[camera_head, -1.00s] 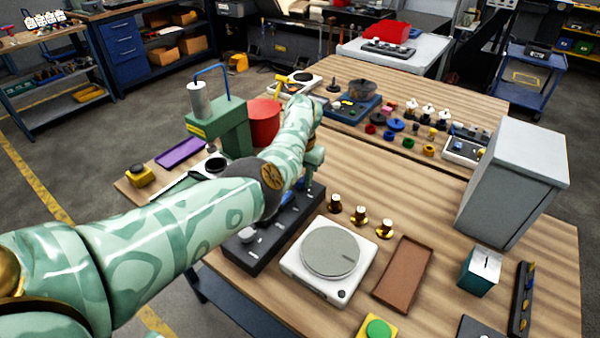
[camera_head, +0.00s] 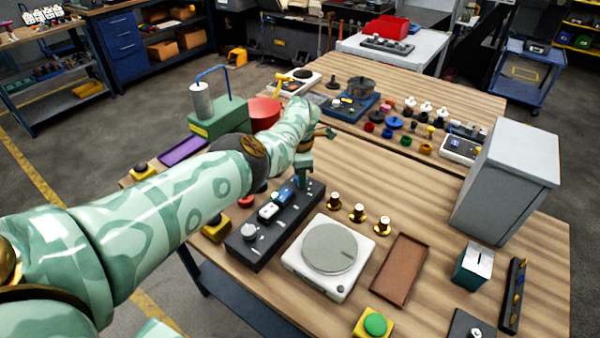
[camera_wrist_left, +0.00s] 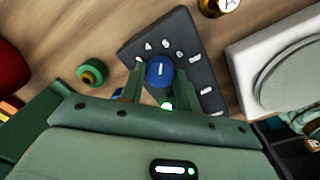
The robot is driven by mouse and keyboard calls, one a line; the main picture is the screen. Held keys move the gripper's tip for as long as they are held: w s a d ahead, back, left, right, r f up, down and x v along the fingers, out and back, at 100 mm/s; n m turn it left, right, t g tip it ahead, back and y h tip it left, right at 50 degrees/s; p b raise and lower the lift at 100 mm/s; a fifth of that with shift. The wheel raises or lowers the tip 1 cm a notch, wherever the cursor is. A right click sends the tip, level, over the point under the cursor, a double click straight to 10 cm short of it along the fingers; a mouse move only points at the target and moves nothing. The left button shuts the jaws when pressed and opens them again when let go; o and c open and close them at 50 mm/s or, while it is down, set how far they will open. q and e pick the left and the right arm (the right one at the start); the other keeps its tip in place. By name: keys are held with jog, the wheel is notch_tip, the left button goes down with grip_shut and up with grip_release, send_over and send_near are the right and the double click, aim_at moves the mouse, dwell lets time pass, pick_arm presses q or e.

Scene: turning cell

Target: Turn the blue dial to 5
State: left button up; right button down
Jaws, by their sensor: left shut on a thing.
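The blue dial (camera_wrist_left: 160,71) sits on a dark panel (camera_wrist_left: 195,75) with white numerals around it. In the left wrist view its white line runs nearly straight up, toward the 5, with the 4 to the left and the 6 to the right. My left gripper (camera_wrist_left: 159,78) has one finger on each side of the dial and is shut on it. In the head view my left gripper (camera_head: 303,179) points down at the far end of the dark panel (camera_head: 262,248) and hides the dial there. My right gripper is not in view.
A white device with a round grey plate (camera_head: 328,250) stands right of the panel. Several gold-based knobs (camera_head: 358,212) stand behind it. A brown tray (camera_head: 400,269) and a grey cabinet (camera_head: 508,180) are further right.

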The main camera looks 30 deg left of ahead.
pick_arm(q)
jog(key=shift+r+m, duration=0.1)
jog(key=shift+m, duration=0.6)
jog(key=o, duration=1)
notch_tip(320, 180, up, 16)
jog(key=p, duration=1.4)
jog(key=shift+s+d, duration=0.1)
jog(key=shift+s, duration=0.05)
